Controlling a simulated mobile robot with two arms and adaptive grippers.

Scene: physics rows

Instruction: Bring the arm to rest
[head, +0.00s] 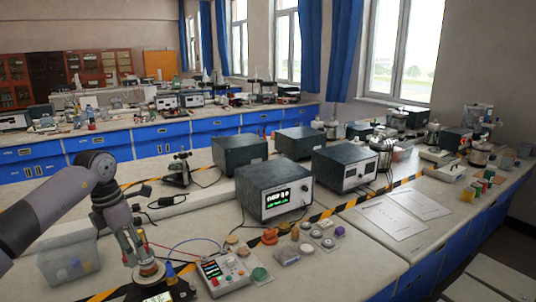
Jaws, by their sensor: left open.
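My left arm reaches in from the left side of the head view. Its left gripper (133,257) points down over the near left part of the bench (345,262). The gripper is open. Just below its fingertips is a small round disc-shaped piece (149,273), pale and reddish. I cannot tell whether the fingertips touch it. My right gripper is not in the view.
A clear plastic bin (68,262) stands left of the gripper. A button panel (222,272) and a dark device (160,293) lie close by, with loose wires. A boxy instrument with a lit display (275,192) stands behind. Bare bench lies right of the small discs.

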